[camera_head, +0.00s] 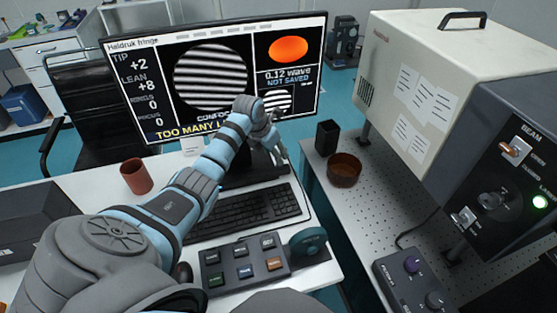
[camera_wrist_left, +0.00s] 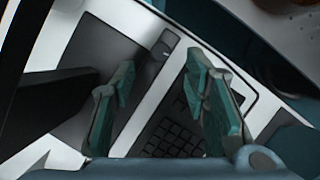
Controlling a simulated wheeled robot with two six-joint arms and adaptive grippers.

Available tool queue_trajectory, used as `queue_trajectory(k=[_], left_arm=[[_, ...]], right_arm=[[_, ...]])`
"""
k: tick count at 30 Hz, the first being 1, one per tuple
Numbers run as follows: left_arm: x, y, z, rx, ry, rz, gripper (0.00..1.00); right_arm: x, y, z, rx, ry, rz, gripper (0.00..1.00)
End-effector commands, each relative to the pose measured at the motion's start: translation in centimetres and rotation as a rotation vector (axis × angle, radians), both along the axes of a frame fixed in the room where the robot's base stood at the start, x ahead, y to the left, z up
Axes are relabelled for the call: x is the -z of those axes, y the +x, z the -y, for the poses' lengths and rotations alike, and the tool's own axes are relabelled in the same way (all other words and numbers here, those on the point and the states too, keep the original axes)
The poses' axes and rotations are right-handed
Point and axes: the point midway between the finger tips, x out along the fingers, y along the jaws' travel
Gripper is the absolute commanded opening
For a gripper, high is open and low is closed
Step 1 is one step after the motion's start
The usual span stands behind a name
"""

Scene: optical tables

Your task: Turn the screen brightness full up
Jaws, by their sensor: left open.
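The screen (camera_head: 215,75) stands on the white desk and is lit, showing striped fringe pictures, an orange oval and text. Its dark base (camera_head: 250,176) is partly hidden behind my left arm. My left gripper (camera_head: 279,153) is in front of the screen's lower right part, above the desk. In the left wrist view the gripper (camera_wrist_left: 160,72) has its two teal fingers apart, with nothing between them. Below and beyond the fingers, a small grey wheel-like part (camera_wrist_left: 167,43) sits at the end of a dark slab; I cannot tell for sure if it sets brightness. My right gripper is not visible.
A keyboard (camera_head: 245,208) and a button box (camera_head: 242,264) lie in front of the screen. A red-brown cup (camera_head: 136,177) stands left. A brown bowl (camera_head: 344,170) and black holder (camera_head: 327,137) stand on the perforated table, beside a large beige instrument (camera_head: 425,85).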

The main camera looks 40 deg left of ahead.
Motion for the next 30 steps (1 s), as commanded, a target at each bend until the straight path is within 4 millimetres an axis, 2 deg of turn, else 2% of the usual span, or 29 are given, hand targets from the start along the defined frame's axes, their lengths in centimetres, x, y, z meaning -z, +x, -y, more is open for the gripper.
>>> queue_trajectory(k=[1, 3, 7, 11, 18, 19, 26, 27, 30], left_arm=[[1.8, 0.5, 0.2, 0.001, -0.004, -0.004, 0.41], [3.5, 1.2, 0.1, -0.001, -0.003, -0.002, 0.41], [5.6, 2.1, 0.1, 0.000, -0.002, -0.002, 0.41], [6.3, 2.5, 0.2, 0.003, -0.001, -0.001, 0.41], [6.3, 2.6, 0.1, 0.003, 0.001, 0.000, 0.41], [6.3, 2.6, 0.1, 0.003, 0.000, 0.000, 0.40], [6.3, 2.6, 0.1, 0.002, 0.000, -0.001, 0.03], [6.3, 2.5, 0.1, 0.002, 0.000, -0.001, 0.00], [6.4, 2.6, 0.1, 0.014, 0.000, -0.001, 0.00]], right_arm=[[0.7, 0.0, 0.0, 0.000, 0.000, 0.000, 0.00], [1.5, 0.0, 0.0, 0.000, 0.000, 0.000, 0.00], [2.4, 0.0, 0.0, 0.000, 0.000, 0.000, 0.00], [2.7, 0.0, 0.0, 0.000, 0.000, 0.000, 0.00], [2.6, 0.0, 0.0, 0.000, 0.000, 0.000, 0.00], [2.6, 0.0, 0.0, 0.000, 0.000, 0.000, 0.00], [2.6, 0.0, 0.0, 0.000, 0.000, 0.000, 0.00], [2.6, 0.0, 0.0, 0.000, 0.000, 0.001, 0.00], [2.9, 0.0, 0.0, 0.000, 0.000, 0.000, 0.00]])
